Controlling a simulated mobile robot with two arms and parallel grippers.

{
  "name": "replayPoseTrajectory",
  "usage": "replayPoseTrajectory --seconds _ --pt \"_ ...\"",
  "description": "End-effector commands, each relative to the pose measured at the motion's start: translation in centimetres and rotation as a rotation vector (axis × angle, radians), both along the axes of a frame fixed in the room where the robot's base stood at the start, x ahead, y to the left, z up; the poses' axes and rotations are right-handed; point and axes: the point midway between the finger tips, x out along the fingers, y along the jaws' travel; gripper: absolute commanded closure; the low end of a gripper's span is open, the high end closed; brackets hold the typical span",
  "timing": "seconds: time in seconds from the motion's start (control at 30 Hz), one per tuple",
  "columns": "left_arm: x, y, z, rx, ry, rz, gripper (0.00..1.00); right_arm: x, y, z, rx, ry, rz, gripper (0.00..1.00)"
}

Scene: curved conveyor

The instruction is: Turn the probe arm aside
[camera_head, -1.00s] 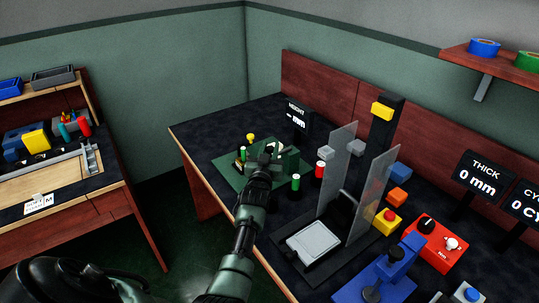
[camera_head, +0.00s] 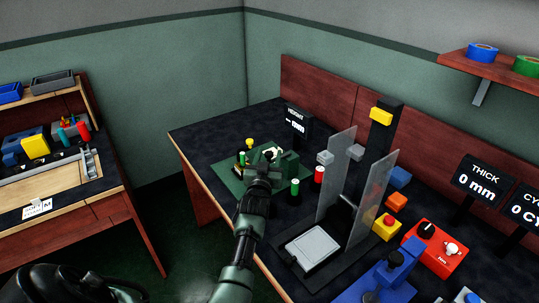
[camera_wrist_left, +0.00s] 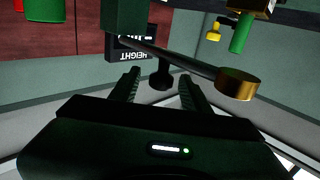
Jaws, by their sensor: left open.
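The probe arm is a thin grey rod (camera_wrist_left: 185,58) that runs from a dark green block (camera_wrist_left: 126,18) to a brass disc (camera_wrist_left: 238,84) in the left wrist view. A black knob (camera_wrist_left: 160,76) shows below the rod, between the fingers of my left gripper (camera_wrist_left: 160,88). My left gripper is open; I cannot tell whether it touches the knob. In the head view my left gripper (camera_head: 267,166) is at the height station on a green plate (camera_head: 232,184), and my wrist hides part of it. My right gripper is not in view.
The HEIGHT display (camera_head: 297,122) stands behind the station. Green (camera_head: 294,188) and red (camera_head: 319,176) cylinders stand close on its right. Clear upright panels (camera_head: 336,172) rise further right. A red box (camera_head: 434,250) and blue press (camera_head: 385,280) stand at the right front.

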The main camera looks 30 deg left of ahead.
Motion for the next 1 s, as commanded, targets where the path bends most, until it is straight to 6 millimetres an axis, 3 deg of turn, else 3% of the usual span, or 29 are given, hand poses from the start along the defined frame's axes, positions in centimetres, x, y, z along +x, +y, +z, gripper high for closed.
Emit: replayPoseTrajectory --seconds 0.4,1.0 --pt "-5.6 -2.7 -0.1 -0.001 0.0 -0.001 0.53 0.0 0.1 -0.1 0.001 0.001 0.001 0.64" --pt "-6.0 -2.9 0.0 -0.001 0.0 -0.001 0.53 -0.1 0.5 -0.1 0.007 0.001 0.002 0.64"
